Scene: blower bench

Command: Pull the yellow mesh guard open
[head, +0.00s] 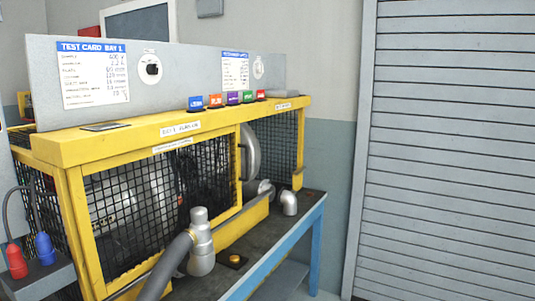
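The yellow mesh guard (88,232) is a yellow frame filled with black wire mesh on the front of the blower bench. It looks shut, its frame in line with the yellow housing (110,146). A dark upright handle (242,162) shows near its right edge. Dark and silvery machine parts show dimly through the mesh. A grey pipe fitting with a hose (201,240) stands in front of its lower part and hides some of it. Neither of my grippers is in view.
A grey elbow pipe (289,203) stands farther right. Red and blue plugs (16,262) sit at lower left. The space before the roller shutter (450,150) looks clear.

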